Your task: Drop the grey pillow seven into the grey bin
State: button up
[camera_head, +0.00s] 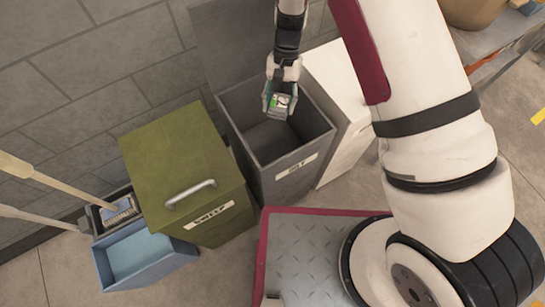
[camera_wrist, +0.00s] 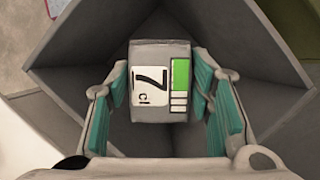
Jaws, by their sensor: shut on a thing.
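The grey pillow seven (camera_wrist: 160,108) is a small grey block with a white label reading 7 and a green patch. My gripper (camera_head: 280,102) is shut on it, with teal finger pads on both sides in the wrist view (camera_wrist: 160,95). It also shows in the head view (camera_head: 281,104), over the opening of the grey bin (camera_head: 290,176). The bin stands open with its lid raised behind, and a label is on its front. In the wrist view the bin's inner walls (camera_wrist: 85,60) surround the held block. How far the block is above the bin floor I cannot tell.
A green lidded bin (camera_head: 180,160) with a handle stands left of the grey bin. A white box-like unit (camera_head: 345,150) stands right of it. A worktable (camera_head: 490,40) is at the upper right.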

jog(key=shift+f+b, duration=0.3)
jog(key=shift+f, duration=0.9)
jog(key=o, duration=1.3)
jog(key=shift+v, duration=6)
jog(key=shift+s+r, duration=0.1)
